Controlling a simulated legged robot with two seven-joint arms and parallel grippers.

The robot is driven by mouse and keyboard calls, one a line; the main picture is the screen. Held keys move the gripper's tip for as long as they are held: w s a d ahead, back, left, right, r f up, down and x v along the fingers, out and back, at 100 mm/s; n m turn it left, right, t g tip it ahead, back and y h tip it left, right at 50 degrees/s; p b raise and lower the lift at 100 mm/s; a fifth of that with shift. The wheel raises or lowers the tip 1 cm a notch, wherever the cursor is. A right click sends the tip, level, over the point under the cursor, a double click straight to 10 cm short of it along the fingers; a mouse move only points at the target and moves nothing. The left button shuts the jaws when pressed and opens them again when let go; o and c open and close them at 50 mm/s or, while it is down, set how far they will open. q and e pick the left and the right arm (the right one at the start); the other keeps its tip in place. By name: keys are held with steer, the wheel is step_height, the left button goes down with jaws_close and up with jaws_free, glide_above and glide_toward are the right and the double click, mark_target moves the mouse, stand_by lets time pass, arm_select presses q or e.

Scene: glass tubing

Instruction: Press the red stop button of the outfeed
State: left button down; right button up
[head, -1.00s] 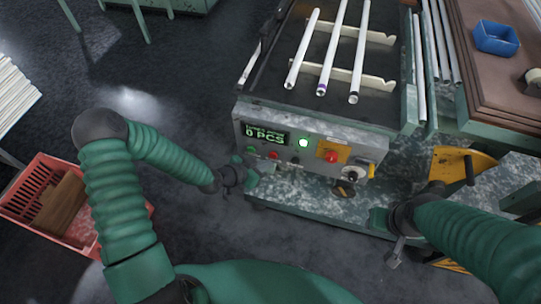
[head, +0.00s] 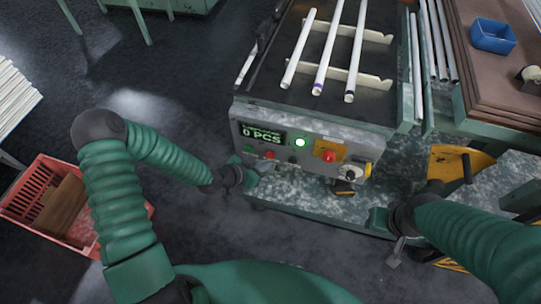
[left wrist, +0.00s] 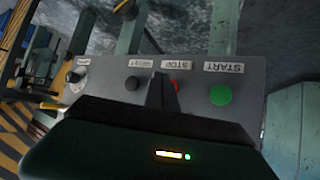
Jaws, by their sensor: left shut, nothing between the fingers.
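The red stop button (head: 269,155) sits low on the left part of the outfeed's grey control panel (head: 308,172). In the left wrist view the red button (left wrist: 174,84) lies under a STOP label, between the green START button (left wrist: 221,95) and the black RESET button (left wrist: 132,83). My left gripper (head: 250,176) is shut and empty, just below and left of the button. In the left wrist view its dark finger (left wrist: 161,94) partly covers the red button; contact cannot be told. My right gripper (head: 380,219) is at the lower right, apart from the panel.
A larger red button (head: 328,156) on a yellow plate and a rotary knob (head: 351,172) sit farther right on the panel. The display reads 0 PCS beside a lit green lamp (head: 300,142). White tubes (head: 328,45) lie on racks above. A red crate (head: 75,220) stands at left.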

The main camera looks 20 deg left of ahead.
arm_select(q)
steer(key=shift+a, duration=0.25)
steer(key=shift+w+d, duration=0.1)
steer(key=shift+w+d, duration=0.15)
steer(key=shift+w, duration=0.15)
steer(key=shift+w, duration=0.5)
stand_by(1.0)
steer(key=shift+s+r, duration=0.1)
steer(key=shift+s, duration=0.8)
